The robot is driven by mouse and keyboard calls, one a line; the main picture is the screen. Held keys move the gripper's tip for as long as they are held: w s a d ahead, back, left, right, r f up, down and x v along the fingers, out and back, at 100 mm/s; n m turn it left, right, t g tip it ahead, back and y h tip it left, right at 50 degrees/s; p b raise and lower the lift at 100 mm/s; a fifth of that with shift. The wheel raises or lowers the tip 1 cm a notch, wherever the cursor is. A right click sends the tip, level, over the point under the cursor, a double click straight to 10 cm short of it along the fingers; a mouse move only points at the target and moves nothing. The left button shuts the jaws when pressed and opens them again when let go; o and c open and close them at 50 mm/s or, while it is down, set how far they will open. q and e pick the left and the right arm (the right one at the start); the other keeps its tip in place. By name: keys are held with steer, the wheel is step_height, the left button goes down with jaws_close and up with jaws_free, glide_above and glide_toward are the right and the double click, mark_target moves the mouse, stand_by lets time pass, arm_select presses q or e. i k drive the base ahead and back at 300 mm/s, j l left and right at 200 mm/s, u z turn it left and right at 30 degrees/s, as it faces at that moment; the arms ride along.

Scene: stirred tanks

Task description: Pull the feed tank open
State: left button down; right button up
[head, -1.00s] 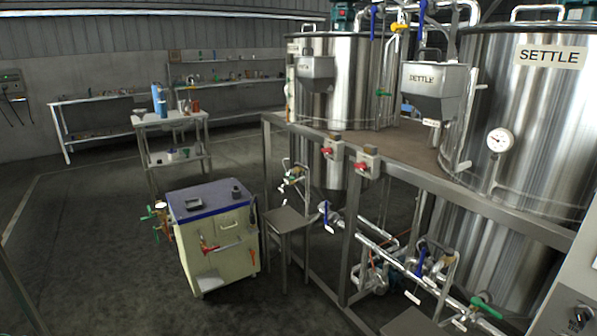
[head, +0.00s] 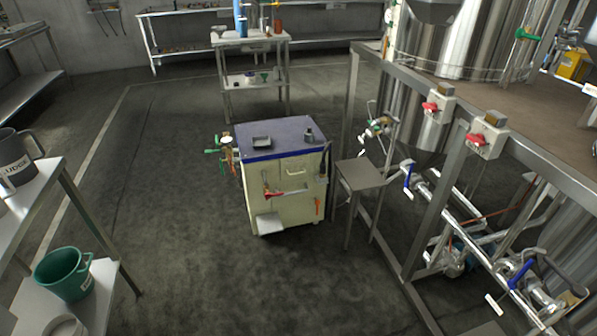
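Two large steel tanks stand at the right of the head view. The rear tank (head: 450,45) is cut off by the top edge, and the front tank (head: 568,225) shows only in part at the right edge. No label naming a feed tank is readable now, so I cannot tell which tank it is. The tank lids are out of view. Neither of my grippers is in view.
A cream cabinet (head: 290,185) with a blue-edged top stands mid-floor. A small step table (head: 358,175) is beside the steel frame (head: 405,82). Pipes with blue-handled valves (head: 408,178) run below. A green bucket (head: 64,272) sits on a left shelf. Floor left of the cabinet is clear.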

mark_target(294, 167)
steer(key=i+u, duration=0.25)
steer(key=i, duration=0.45)
steer(key=i+l+u, duration=0.2)
steer(key=i, duration=0.55)
